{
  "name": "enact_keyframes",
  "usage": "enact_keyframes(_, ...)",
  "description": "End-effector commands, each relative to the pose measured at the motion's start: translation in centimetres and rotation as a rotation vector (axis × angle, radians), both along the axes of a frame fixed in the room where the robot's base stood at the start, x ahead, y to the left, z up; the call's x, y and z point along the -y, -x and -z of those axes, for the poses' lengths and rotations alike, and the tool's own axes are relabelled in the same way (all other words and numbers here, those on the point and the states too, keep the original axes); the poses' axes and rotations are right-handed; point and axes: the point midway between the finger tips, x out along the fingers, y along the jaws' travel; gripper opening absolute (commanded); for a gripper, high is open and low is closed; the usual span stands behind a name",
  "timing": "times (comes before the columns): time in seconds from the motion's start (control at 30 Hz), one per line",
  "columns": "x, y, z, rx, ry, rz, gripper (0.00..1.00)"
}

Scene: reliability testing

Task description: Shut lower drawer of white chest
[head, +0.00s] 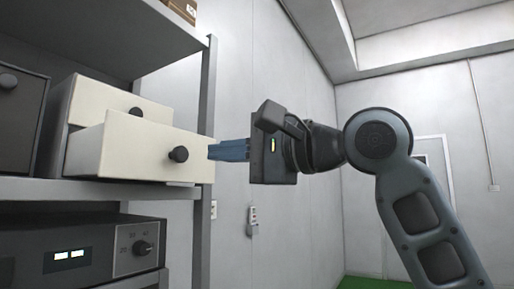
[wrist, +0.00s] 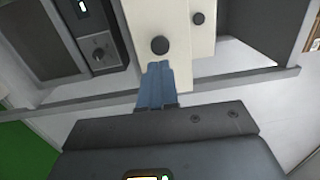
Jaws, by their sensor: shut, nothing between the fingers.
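The white chest (head: 98,100) stands on a metal shelf at the left of the head view. Its lower drawer (head: 127,153) sticks out well past the upper drawer (head: 92,104) and has a round black knob (head: 178,154). My gripper (head: 212,150) is shut and empty, its blue fingers pointing left at the right part of the drawer front. In the wrist view the fingertips (wrist: 159,66) are just by the lower drawer's knob (wrist: 160,45), at or very close to the front. I cannot tell whether they touch. The upper drawer's knob (wrist: 198,18) also shows there.
A dark device with a dial (head: 83,250) sits on the shelf below. The shelf's upright post (head: 207,100) stands just behind the drawer's right end. A dark drawer unit (head: 20,115) stands left of the chest. The space right of the shelf is open.

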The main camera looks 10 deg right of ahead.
Motion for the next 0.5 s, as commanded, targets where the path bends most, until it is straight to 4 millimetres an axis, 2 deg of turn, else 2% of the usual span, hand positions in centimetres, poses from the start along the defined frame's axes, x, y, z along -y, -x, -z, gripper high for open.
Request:
enact_keyframes(0.2, -2.9, -2.0, -0.2, 0.000, 0.001, 0.000, 0.00)
enact_keyframes(0.5, -4.3, -3.0, -0.1, 0.001, 0.001, 0.001, 0.00)
